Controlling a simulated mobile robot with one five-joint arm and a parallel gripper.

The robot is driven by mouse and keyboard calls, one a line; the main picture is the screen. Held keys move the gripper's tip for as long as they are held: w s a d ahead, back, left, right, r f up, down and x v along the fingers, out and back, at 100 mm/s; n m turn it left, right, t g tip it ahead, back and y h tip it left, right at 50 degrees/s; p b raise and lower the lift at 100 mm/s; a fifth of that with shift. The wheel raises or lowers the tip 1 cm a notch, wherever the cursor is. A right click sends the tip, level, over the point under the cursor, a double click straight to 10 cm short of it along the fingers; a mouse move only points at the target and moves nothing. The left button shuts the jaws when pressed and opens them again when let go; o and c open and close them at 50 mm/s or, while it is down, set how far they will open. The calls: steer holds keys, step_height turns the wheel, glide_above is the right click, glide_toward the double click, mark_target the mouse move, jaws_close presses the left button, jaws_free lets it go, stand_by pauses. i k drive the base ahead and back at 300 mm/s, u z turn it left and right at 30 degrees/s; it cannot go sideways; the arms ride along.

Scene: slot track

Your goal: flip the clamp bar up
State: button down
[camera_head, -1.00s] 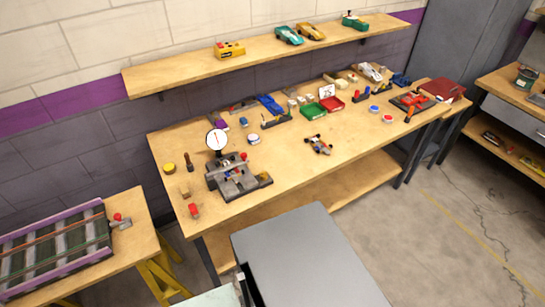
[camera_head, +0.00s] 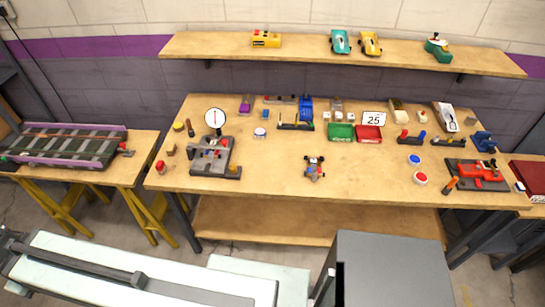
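A grey fixture (camera_head: 228,160) with a round white dial gauge (camera_head: 215,118) above it stands on the left part of the workbench. Small blocks and a bar-like part lie across its top, but they are too small for me to tell which is the clamp bar or how it is tilted. A red clamp-like tool (camera_head: 482,172) on a dark base lies at the bench's right end. My gripper is not visible; only pale and grey parts of my own body show along the bottom edge.
The wooden workbench (camera_head: 270,195) has clear room along its front, around a small car chassis (camera_head: 314,168). Trays and parts line its back. A shelf (camera_head: 330,57) with toy cars hangs above. A track section (camera_head: 65,145) lies on a side table at left.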

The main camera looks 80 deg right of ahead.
mark_target(224, 142)
steer(key=z, duration=0.1)
steer(key=k, duration=0.4)
steer(key=z, duration=0.75)
